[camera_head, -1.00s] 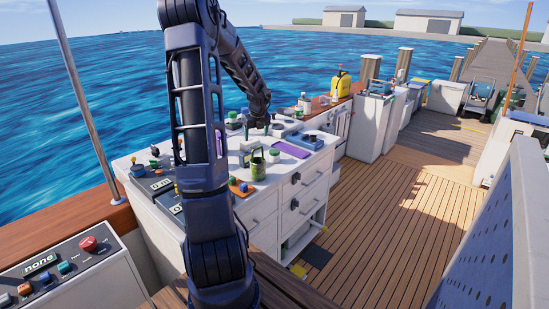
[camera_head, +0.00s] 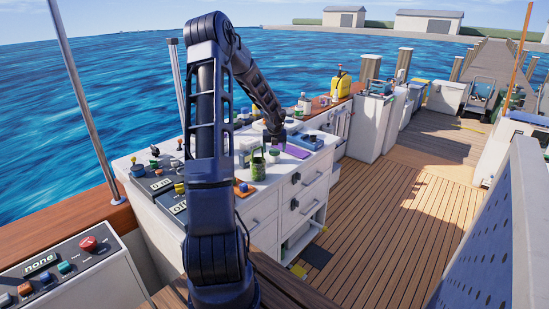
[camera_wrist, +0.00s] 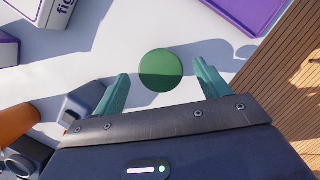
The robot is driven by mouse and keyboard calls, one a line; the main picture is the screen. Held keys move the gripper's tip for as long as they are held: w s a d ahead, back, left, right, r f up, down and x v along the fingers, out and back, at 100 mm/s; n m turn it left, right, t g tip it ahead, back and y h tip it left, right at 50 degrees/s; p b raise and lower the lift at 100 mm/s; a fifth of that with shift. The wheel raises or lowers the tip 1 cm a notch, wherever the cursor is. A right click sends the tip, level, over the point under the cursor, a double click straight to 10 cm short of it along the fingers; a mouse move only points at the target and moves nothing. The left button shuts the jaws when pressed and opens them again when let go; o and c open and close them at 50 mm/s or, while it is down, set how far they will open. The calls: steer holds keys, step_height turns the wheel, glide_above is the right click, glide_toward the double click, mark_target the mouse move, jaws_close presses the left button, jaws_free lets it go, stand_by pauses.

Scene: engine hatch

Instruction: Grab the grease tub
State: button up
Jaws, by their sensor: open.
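A small round tub with a green lid (camera_wrist: 160,70), which looks like the grease tub, stands on the white counter (camera_wrist: 215,45). In the wrist view its lid lies between my two teal fingers, with a gap on each side. My gripper (camera_wrist: 162,78) is open and empty, and its fingers do not visibly touch the tub. In the head view the green-lidded tub (camera_head: 273,155) stands just below my gripper (camera_head: 277,141), whose fingers are too small to make out there. The tub's sides are hidden in the wrist view.
A green can (camera_head: 258,168) stands close by, at the near left of the tub. A purple flat thing (camera_wrist: 240,12) lies to the right, and a white box (camera_wrist: 45,10) lies at upper left. An orange thing (camera_wrist: 17,122) is at lower left.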

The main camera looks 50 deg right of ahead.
mark_target(274, 151)
steer(key=shift+x, duration=2.4)
steer(key=c, duration=1.1)
